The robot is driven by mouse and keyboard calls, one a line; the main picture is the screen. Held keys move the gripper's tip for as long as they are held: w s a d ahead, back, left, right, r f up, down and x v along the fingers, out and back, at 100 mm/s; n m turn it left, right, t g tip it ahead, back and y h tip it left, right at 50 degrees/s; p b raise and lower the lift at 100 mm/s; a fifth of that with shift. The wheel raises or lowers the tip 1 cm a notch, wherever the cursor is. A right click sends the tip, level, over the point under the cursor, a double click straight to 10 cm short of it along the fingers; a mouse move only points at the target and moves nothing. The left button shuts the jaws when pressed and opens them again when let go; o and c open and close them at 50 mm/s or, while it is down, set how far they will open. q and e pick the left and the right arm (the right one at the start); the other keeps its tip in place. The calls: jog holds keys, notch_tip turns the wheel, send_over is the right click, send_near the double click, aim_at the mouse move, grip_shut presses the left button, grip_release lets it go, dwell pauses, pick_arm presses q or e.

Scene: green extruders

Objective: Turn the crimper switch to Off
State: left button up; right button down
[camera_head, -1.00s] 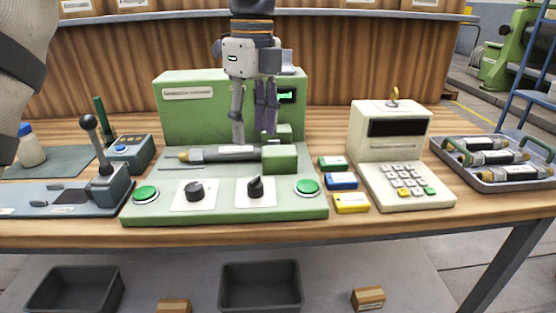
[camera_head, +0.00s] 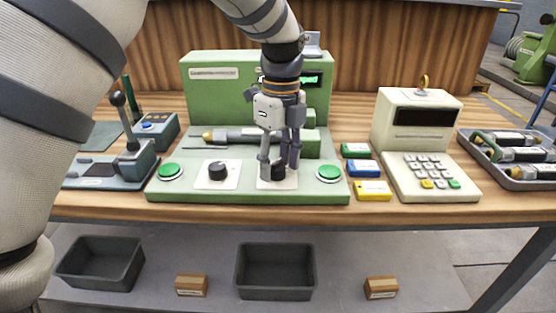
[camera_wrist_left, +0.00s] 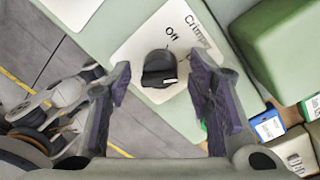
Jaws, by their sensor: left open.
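The crimper switch is a black rotary knob (camera_head: 278,171) on a white plate on the right part of the green machine's front panel. In the left wrist view the knob (camera_wrist_left: 158,66) sits below the printed words "Off" and "Crimper". A white mark shows at its lower right edge, on the side away from "Off". My left gripper (camera_head: 278,163) points down over the knob, open, its fingers partly hiding it. In the wrist view the fingers (camera_wrist_left: 162,80) stand either side of the knob, with gaps visible.
A second black knob (camera_head: 217,170) is to the left. Green buttons (camera_head: 169,171) (camera_head: 329,172) flank the knobs. A dark cylinder (camera_head: 240,136) lies behind them. Blue and yellow blocks (camera_head: 373,190) and a keypad device (camera_head: 428,175) stand to the right.

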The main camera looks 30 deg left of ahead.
pick_arm(q)
grip_shut()
jog(key=shift+r, duration=0.1)
pick_arm(e)
jog(key=shift+w+r, duration=0.15)
pick_arm(q)
jog(key=shift+r+n+p, duration=0.1)
jog(key=shift+n+p, duration=0.35)
jog(key=shift+n, duration=0.65)
jog(key=n, duration=0.2)
jog(key=shift+n, duration=0.4)
jog(key=n, duration=0.2)
jog(key=shift+n+p, duration=0.3)
jog(key=shift+p, duration=0.05)
jog(key=n, duration=0.4)
jog(key=shift+h, duration=0.3)
pick_arm(e)
jog(key=shift+w+r+t, duration=0.5)
jog(key=shift+w+r, duration=0.35)
jog(key=shift+w, duration=0.1)
pick_arm(q)
jog(key=shift+n, duration=0.3)
